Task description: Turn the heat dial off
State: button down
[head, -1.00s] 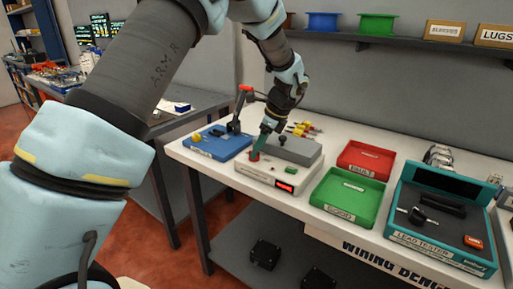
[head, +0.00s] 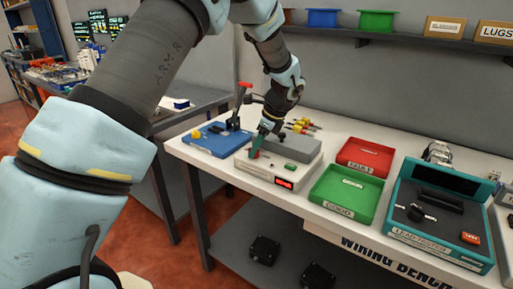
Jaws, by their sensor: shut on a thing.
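The heat unit is a cream box (head: 243,171) with a grey block (head: 288,145) on its back part. A dark display (head: 285,183) with red, unreadable marks is on its front right. My gripper (head: 257,148) reaches down from above to the box's left part and is shut on a small red part, which I take to be the heat dial (head: 254,154). The fingers hide most of this dial, so its setting cannot be read. A small green mark (head: 290,166) shows on the box's top, right of the gripper.
A blue fixture (head: 205,146) with a red-tipped lever (head: 243,92) stands close on the left. Red (head: 378,149) and green (head: 366,187) trays and a teal lead tester (head: 405,234) are to the right. Several yellow-and-red tools (head: 301,126) lie behind the grey block.

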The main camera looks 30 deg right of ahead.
jog(key=shift+n, duration=0.3)
jog(key=n, duration=0.2)
jog(key=n+g+p, duration=0.1)
jog(key=n+g+y, duration=0.1)
jog(key=n, duration=0.1)
jog(key=shift+w+d+n+p, duration=0.15)
jog(key=shift+w+n+p, duration=0.15)
jog(key=shift+p, duration=0.1)
jog(key=n+g, duration=0.2)
jog(key=n, duration=0.3)
jog(key=shift+w, duration=0.15)
jog(key=n, duration=0.2)
jog(key=n+g, duration=0.1)
jog(key=n, duration=0.1)
jog(key=n+g+h, duration=0.1)
jog(key=n, duration=0.1)
jog(key=shift+w+n, duration=0.25)
jog(key=shift+n, duration=0.15)
jog(key=n, duration=0.2)
jog(key=n+g+h, duration=0.1)
jog(key=n, duration=0.1)
jog(key=n+h, duration=0.1)
jog(key=n, duration=0.1)
jog(key=shift+w+a+g, duration=0.1)
jog(key=shift+a+g, duration=0.2)
jog(key=c, duration=0.7)
grip_release()
